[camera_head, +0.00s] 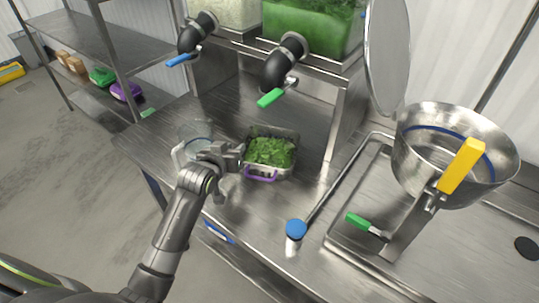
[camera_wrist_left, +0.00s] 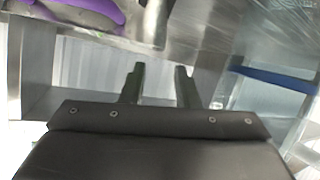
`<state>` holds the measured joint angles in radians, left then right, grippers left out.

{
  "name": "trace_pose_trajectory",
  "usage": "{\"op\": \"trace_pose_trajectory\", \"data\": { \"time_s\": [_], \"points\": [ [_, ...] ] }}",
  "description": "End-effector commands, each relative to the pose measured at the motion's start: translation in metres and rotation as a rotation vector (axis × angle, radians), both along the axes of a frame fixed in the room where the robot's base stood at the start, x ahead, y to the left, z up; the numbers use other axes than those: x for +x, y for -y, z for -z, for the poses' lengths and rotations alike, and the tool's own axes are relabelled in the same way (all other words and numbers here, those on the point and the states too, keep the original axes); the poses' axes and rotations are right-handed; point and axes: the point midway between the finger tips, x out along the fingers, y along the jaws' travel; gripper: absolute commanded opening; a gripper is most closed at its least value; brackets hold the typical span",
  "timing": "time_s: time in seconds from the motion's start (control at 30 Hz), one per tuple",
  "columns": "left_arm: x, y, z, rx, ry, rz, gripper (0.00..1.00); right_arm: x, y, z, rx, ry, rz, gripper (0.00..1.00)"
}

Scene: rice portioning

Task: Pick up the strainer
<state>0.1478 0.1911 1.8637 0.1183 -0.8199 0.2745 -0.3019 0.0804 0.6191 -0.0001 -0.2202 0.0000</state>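No vessel is clearly recognisable as the strainer. A metal container (camera_head: 284,173) with a purple handle (camera_head: 262,177) holds green leaves on the steel table. Its purple handle also shows at the upper left of the left wrist view (camera_wrist_left: 103,10). A clear vessel (camera_head: 192,133) with a blue band stands left of it, partly hidden by my left gripper. The blue band shows at the right of the left wrist view (camera_wrist_left: 275,80). My left gripper (camera_head: 238,156) is between the two. Its fingers (camera_wrist_left: 160,80) are apart, with nothing between them. My right gripper is out of view.
A large steel bowl (camera_head: 418,160) with a yellow handle (camera_head: 461,165) is at the right above a sink (camera_head: 350,247). A blue-topped item (camera_head: 296,229) stands near the front edge. Black spouts (camera_head: 284,62) overhang the table behind.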

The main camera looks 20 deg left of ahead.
Motion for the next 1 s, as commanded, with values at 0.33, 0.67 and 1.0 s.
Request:
{"op": "trace_pose_trajectory", "data": {
  "time_s": [0.33,0.67,1.0],
  "points": [
    [0.016,0.001,0.01,-0.002,-0.002,0.0,0.28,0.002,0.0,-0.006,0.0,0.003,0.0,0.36],
    [0.044,0.001,0.029,0.0,0.0,0.0,0.28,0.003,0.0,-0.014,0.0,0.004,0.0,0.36],
    [0.049,0.001,0.033,0.0,0.0,0.0,0.28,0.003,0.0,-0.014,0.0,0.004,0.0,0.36]
  ]
}}
